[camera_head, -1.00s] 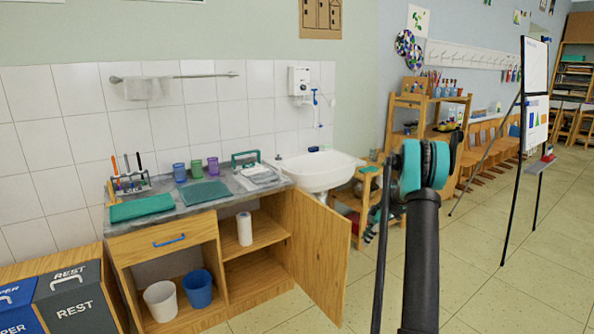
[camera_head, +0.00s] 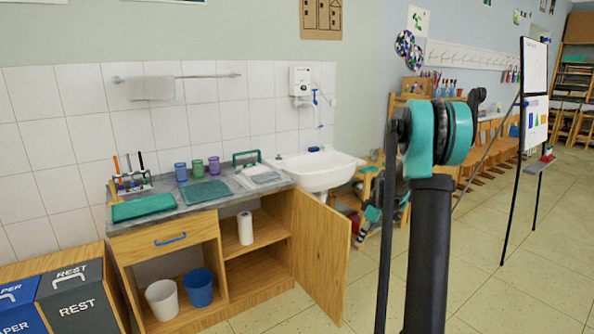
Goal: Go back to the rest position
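My arm stands at the right of the middle in the head view, with a black link rising from the bottom edge to a teal and black joint. Behind it, a smaller black and teal part, which seems to be my gripper end (camera_head: 361,238), hangs left of the arm in front of the low wooden shelf by the sink. It is small and partly hidden by the arm. I cannot tell whether its fingers are open or shut, and nothing held shows.
The wooden cabinet (camera_head: 170,239) at the left has its door (camera_head: 320,250) swung open into the room. A white sink (camera_head: 315,168) adjoins it. A whiteboard easel (camera_head: 535,95) stands at right. The tiled floor (camera_head: 510,295) at lower right is clear.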

